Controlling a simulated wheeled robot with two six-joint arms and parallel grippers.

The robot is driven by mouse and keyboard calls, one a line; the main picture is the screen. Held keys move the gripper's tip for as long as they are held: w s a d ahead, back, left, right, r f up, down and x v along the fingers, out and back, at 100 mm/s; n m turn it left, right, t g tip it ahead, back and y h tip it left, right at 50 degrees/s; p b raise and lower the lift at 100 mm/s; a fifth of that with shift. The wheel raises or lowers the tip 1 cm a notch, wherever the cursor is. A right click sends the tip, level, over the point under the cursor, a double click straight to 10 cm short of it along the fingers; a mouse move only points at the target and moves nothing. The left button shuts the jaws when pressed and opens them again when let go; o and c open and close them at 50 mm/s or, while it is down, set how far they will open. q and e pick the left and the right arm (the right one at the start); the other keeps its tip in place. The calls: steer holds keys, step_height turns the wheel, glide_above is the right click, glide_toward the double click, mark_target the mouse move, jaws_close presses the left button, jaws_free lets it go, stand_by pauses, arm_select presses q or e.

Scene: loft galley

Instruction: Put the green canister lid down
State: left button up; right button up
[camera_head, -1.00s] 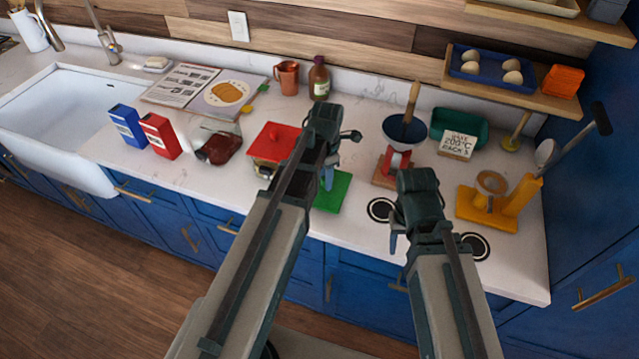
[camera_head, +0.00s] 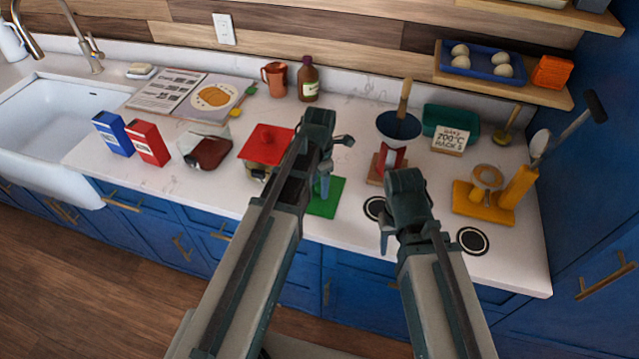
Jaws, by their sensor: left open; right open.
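A flat green square (camera_head: 326,199), which looks like the green canister lid, lies on the white counter near its front edge. My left gripper (camera_head: 333,163) is open over it and hides its upper left part. I cannot tell whether the fingers touch it. A canister with a red lid (camera_head: 266,143) stands just left of my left gripper, partly hidden by that arm. My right gripper (camera_head: 387,235) is open and empty, near the counter's front edge and right of the green square.
A red-and-wood stand with a dark blue bowl (camera_head: 398,125) is behind my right gripper. A yellow stand (camera_head: 487,200) and black-ringed discs (camera_head: 472,241) are to the right. A dark red jar (camera_head: 206,148) and red (camera_head: 149,143) and blue (camera_head: 113,134) boxes stand left.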

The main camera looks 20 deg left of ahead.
mark_target(319, 184)
arm_select(q)
steer(key=shift+r, duration=0.1)
step_height(319, 184, up, 12)
steer(key=p, duration=1.2)
steer(key=s+d+m, duration=0.5)
steer(key=s+m, duration=0.2)
steer(key=m, duration=0.8)
steer(key=s+d+m+y, duration=0.1)
steer(key=s+d+m, duration=0.4)
steer(key=m, duration=1)
steer(key=shift+s+d+r, duration=0.15)
steer(key=shift+s+d, duration=0.1)
steer(key=shift+s, duration=0.9)
